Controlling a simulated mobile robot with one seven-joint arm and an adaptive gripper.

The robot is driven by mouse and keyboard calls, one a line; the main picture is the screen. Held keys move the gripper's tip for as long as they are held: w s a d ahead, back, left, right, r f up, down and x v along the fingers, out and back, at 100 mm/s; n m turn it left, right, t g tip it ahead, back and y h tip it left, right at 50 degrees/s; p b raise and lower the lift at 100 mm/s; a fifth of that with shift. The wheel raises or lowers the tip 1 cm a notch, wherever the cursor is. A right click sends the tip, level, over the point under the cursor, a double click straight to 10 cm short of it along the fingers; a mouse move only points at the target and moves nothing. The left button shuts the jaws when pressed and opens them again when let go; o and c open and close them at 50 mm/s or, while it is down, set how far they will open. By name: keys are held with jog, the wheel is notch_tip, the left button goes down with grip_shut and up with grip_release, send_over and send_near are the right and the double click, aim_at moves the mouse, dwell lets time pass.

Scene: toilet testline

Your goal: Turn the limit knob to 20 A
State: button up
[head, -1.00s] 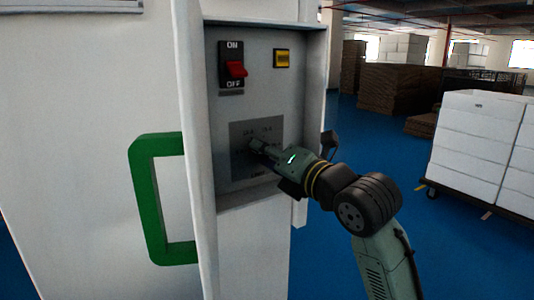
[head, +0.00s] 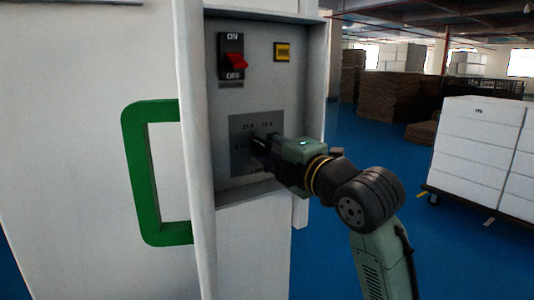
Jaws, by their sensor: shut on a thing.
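The limit knob's grey dial plate (head: 241,126) is on the recessed panel, below the switches. Small amp markings show along its upper part, too small to read with certainty. My gripper (head: 257,146) reaches in from the right and is shut at the middle of the plate, on the limit knob. The knob is hidden behind the fingers, so its pointer and setting cannot be seen. The lower right of the plate is covered by my gripper.
A red rocker switch (head: 236,61) marked ON and OFF and a yellow button (head: 283,51) sit above the plate. The recess has raised side walls. A green handle (head: 139,180) stands out at left. A cart with white boxes (head: 481,150) stands at right.

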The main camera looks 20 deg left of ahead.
jog(key=m, duration=0.7)
jog(key=shift+m+t, duration=0.3)
jog(key=shift+m, duration=0.1)
jog(key=m, duration=0.3)
jog(key=m+p, duration=0.1)
jog(key=m, duration=0.2)
jog(key=shift+s+m+t+h, duration=0.1)
jog(key=shift+m+t+h, duration=0.2)
jog(key=shift+m, duration=0.1)
jog(key=m+p, duration=0.1)
jog(key=m, duration=0.2)
jog(key=shift+a+r+m+p, duration=0.1)
jog(key=shift+m+p, duration=0.2)
jog(key=shift+m, duration=0.1)
jog(key=m+p, duration=0.1)
jog(key=m, duration=0.2)
jog(key=shift+m, duration=0.3)
jog(key=m+p, duration=0.1)
jog(key=m, duration=0.2)
jog(key=shift+m+h, duration=0.3)
jog(key=shift+m, duration=2)
